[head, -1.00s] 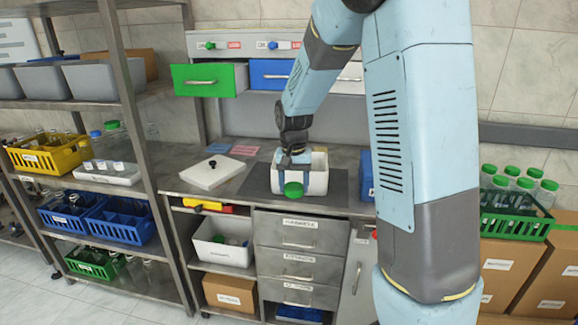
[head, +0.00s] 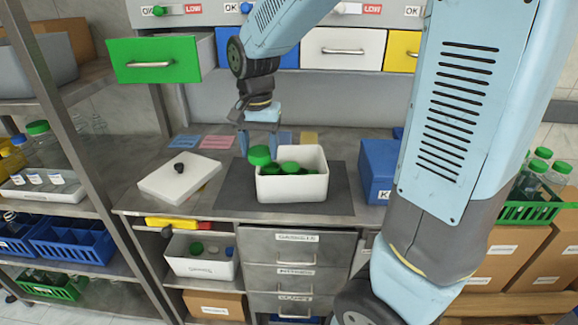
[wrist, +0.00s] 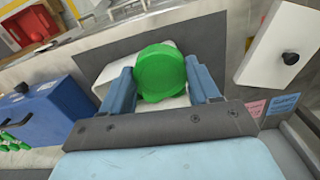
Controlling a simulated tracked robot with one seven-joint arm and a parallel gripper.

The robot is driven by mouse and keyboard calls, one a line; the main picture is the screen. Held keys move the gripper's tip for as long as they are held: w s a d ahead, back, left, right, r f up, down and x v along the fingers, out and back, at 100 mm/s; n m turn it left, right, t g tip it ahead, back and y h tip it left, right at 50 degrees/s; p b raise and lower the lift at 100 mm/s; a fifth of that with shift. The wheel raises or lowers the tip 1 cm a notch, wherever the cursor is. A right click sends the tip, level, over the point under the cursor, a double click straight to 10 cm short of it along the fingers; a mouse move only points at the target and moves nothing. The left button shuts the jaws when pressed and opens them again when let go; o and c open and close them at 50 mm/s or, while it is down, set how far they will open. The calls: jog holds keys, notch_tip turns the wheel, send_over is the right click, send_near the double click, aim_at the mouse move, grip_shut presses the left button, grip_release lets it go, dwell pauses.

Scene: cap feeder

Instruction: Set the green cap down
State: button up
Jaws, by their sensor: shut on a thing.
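My gripper (head: 261,148) is shut on a green cap (head: 259,156), held just above the left rim of a white bin (head: 294,188). In the wrist view the green cap (wrist: 160,72) sits between the two blue fingers, with part of the white bin (wrist: 112,72) behind it. More green caps (head: 290,168) lie inside the white bin. The bin stands on a dark mat (head: 235,190) on the workbench.
A white lid with a black knob (head: 180,178) lies left of the mat. A blue box (head: 378,168) stands to the right of the bin. An open green drawer (head: 155,60) juts out above the bench at left. Dark mat lies bare left of the bin.

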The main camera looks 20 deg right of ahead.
jog(key=w+d+f, duration=0.4)
jog(key=w+d, duration=0.1)
jog(key=d, duration=0.1)
send_over(291, 173)
jog(key=f, duration=0.5)
jog(key=shift+s+a, duration=0.2)
jog(key=shift+a, duration=0.05)
jog(key=shift+w+d+f, duration=0.15)
jog(key=shift+d+f, duration=0.15)
jog(key=shift+f, duration=1.55)
jog(key=shift+f, duration=0.1)
jog(key=o, duration=1)
